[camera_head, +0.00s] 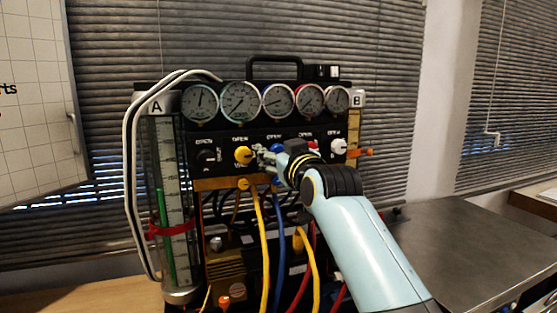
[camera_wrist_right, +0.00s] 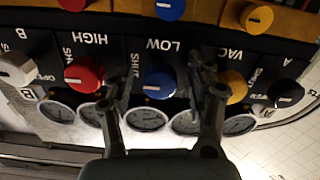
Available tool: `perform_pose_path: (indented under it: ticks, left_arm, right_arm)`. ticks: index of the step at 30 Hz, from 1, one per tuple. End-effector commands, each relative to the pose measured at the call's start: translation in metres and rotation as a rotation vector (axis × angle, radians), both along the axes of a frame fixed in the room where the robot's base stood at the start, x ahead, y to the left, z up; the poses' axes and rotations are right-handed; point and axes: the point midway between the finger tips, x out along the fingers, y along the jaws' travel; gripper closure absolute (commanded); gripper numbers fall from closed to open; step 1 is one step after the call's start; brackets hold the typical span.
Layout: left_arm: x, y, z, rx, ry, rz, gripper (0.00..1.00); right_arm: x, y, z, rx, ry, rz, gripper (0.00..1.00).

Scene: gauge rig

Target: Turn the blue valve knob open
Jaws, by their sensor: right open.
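The blue valve knob (camera_wrist_right: 160,83) sits on the rig's black panel between the red and yellow knobs, with a white pointer line across its face. In the head view only a small part of the blue knob (camera_head: 277,148) shows behind my right gripper (camera_head: 268,158). In the wrist view, which is upside down, my right gripper (camera_wrist_right: 164,72) is open, one finger on each side of the blue knob. Gaps show between fingers and knob; I cannot tell whether they touch. My left gripper is not in view.
A red knob (camera_wrist_right: 85,75) and a yellow knob (camera_wrist_right: 232,85) flank the fingers closely. A white knob (camera_head: 338,146) and a black knob (camera_head: 207,156) are farther out. Round gauges (camera_head: 240,101) line the top; yellow, blue and red hoses hang below. A bare metal table (camera_head: 470,245) is at right.

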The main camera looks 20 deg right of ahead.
Motion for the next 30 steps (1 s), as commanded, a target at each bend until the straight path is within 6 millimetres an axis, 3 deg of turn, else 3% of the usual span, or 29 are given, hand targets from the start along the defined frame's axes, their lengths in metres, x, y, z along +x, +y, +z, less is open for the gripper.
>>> perform_pose_path:
  ticks: [6, 18, 30]
  left_arm:
    - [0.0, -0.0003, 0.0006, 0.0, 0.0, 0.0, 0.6]
    - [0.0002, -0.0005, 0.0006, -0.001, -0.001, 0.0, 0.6]
    - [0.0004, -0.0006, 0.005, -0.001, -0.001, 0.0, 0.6]
  right_arm:
    - [0.0001, -0.0001, 0.0006, 0.0, 0.0, 0.0, 0.47]
    - [-0.0001, -0.0001, 0.0003, 0.0, 0.0, 0.0, 1.0]
    - [0.0, 0.0001, 0.0008, -0.072, 0.0, 0.0, 1.0]
